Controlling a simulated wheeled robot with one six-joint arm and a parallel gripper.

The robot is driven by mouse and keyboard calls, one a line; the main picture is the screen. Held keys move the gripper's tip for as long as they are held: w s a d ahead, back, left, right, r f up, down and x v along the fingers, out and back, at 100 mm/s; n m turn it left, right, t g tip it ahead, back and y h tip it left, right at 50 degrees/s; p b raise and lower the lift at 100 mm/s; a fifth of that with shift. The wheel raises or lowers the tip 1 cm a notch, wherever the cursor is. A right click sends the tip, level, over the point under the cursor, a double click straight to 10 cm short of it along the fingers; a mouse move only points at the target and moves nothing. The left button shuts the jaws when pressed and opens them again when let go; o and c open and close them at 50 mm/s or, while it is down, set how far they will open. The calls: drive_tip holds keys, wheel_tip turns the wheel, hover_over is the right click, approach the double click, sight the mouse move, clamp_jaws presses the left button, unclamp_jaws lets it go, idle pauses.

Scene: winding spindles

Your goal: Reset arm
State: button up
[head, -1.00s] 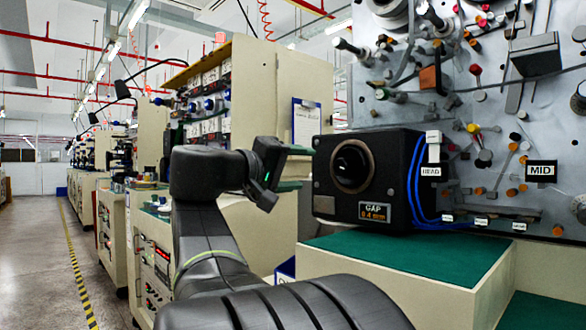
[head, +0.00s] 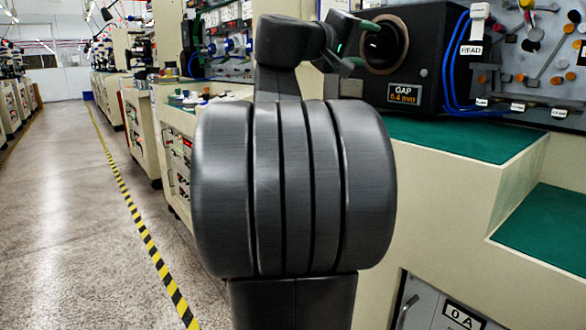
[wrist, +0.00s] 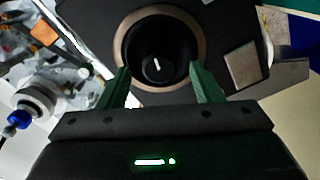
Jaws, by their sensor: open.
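My gripper (head: 362,45) is in the upper middle of the head view, with its jaws pointing right toward a black box (head: 440,60). In the wrist view my gripper (wrist: 161,78) shows two green fingers spread apart, with nothing held between them. The box's round black knob (wrist: 156,58), with a white mark and a tan ring, lies beyond the fingertips. I cannot tell the exact distance, and no grasp shows. In the head view the fingers partly cover the knob. A display reading GAP 0.4 mm (head: 404,93) is below it.
The box stands on a green-topped cream ledge (head: 470,140), with a lower green step (head: 550,225) at right. Blue cables (head: 452,60) run down the box's right side. Cream machines (head: 135,130) line the aisle. Open floor (head: 70,230) lies left, with a yellow-black stripe (head: 135,225).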

sight(371, 45)
drive_tip(key=shift+x, duration=1.7)
drive_tip(key=shift+s+a, duration=0.1)
drive_tip(key=shift+a, duration=0.05)
